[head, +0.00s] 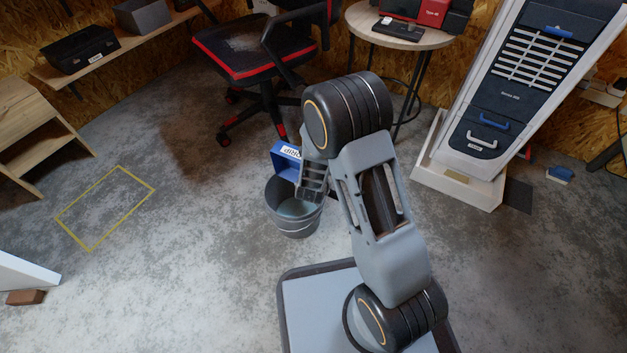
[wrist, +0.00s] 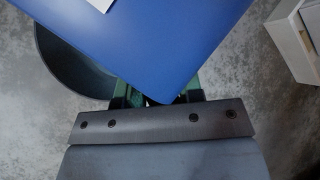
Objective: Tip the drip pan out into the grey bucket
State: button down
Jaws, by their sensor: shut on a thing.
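The drip pan (head: 284,162) is blue with a white label, partly hidden behind my arm in the head view. In the wrist view the pan (wrist: 150,35) fills the upper middle as a broad blue surface. My gripper (wrist: 158,98) is shut on its near corner. In the head view my gripper (head: 312,182) is just above the bucket. The grey bucket (head: 295,226) stands on the floor, its open top below the pan. The bucket's dark curved wall (wrist: 70,70) shows left of the pan in the wrist view. The pan's contents and exact tilt are hidden.
A black and red chair (head: 262,55) stands behind the bucket, beside a round table (head: 400,38). A yellow floor outline (head: 105,207) and clear concrete lie to the left.

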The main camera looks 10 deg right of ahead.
dwell(0.3)
jog(key=shift+t+h, duration=0.5)
jog(key=shift+t, duration=0.2)
jog(key=shift+n+t+h, duration=0.3)
jog(key=shift+t+h, duration=0.2)
jog(key=shift+t, duration=0.2)
dwell(1.7)
jog(key=shift+w+r+g+y+p, duration=0.1)
jog(key=shift+r+g+y+p, duration=0.2)
jog(key=shift+g+p, duration=0.2)
jog(key=shift+f+g+y, duration=0.25)
jog(key=shift+g+y, duration=0.45)
jog(key=shift+g, duration=0.2)
